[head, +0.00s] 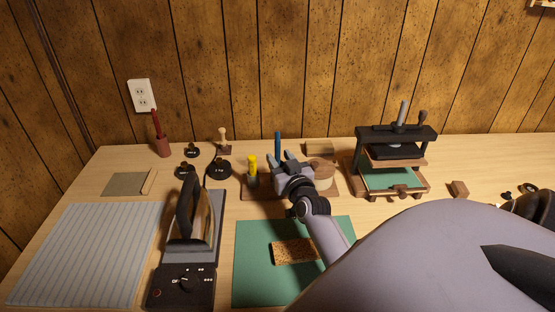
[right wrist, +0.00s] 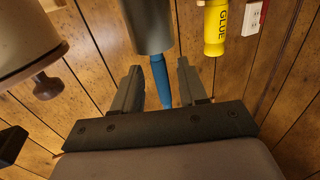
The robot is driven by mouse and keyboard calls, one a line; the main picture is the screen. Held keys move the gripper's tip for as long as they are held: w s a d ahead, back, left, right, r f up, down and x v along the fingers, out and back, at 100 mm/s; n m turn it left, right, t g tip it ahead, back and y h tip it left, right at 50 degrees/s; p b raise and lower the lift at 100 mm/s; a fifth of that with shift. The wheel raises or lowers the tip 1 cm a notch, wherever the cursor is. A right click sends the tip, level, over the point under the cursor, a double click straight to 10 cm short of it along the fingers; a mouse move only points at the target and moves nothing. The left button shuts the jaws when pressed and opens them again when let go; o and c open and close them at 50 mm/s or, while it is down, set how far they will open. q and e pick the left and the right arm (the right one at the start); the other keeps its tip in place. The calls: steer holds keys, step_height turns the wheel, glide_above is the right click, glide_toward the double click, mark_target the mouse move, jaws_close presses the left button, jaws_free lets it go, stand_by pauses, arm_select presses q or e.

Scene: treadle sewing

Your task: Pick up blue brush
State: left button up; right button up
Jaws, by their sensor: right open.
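The blue brush (head: 277,146) stands upright at the back of the table in the head view, behind my right gripper (head: 283,160). In the right wrist view, which looks upside down, the blue handle (right wrist: 160,80) shows between the two fingers of my right gripper (right wrist: 160,68). A grey cylinder (right wrist: 148,25) sits at the brush's lower end. The fingers are open, with a gap on each side of the handle. In the head view my gripper hides the brush's lower part. My left gripper is not in view.
A yellow glue bottle (head: 252,170) stands just left of the brush; it also shows in the right wrist view (right wrist: 215,28). A wooden round piece (head: 320,170) is close on the right, with a press (head: 392,160) beyond. An iron (head: 190,220) and green mat (head: 255,285) lie nearer.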

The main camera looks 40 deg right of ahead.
steer(key=shift+x, duration=1.1)
jaws_close()
steer(key=shift+r, duration=0.15)
